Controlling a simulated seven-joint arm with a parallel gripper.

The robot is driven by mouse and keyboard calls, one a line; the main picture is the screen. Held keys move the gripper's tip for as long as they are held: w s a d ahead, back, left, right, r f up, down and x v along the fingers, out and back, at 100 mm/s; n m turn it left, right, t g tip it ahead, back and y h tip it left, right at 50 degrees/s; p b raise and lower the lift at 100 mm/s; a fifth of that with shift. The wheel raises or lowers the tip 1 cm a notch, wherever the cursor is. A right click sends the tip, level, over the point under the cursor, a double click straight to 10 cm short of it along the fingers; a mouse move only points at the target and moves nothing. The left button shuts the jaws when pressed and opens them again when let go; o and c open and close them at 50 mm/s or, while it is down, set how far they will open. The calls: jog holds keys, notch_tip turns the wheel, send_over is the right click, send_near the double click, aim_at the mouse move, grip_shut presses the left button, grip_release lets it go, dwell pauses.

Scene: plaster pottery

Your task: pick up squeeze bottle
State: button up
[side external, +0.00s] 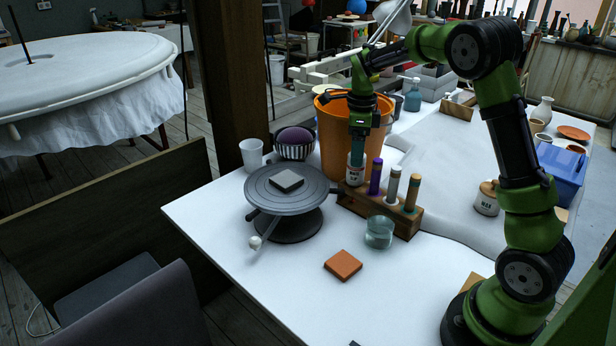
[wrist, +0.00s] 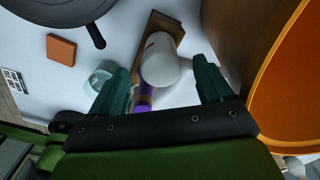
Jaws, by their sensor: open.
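A white bottle with a printed label (side external: 355,171) stands upright at the left end of a wooden rack (side external: 400,219). It looks like the squeeze bottle, but its upper part is hidden by my gripper. My gripper (side external: 357,152) points down right above it, with teal fingers. In the wrist view the white bottle (wrist: 160,62) shows from above, between the spread fingers of my gripper (wrist: 161,68), with gaps on both sides. I cannot tell how far the fingertips reach down beside it. The gripper is open and holds nothing.
A large orange bucket (side external: 335,125) is close behind. A glass cup (side external: 379,233), terracotta tile (side external: 343,265) and grey turntable (side external: 268,190) are near. The table front is clear.

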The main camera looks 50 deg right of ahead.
aim_at(355, 178)
jog(key=shift+f, duration=2.75)
jog(key=shift+c, duration=0.4)
jog(key=c, duration=0.6)
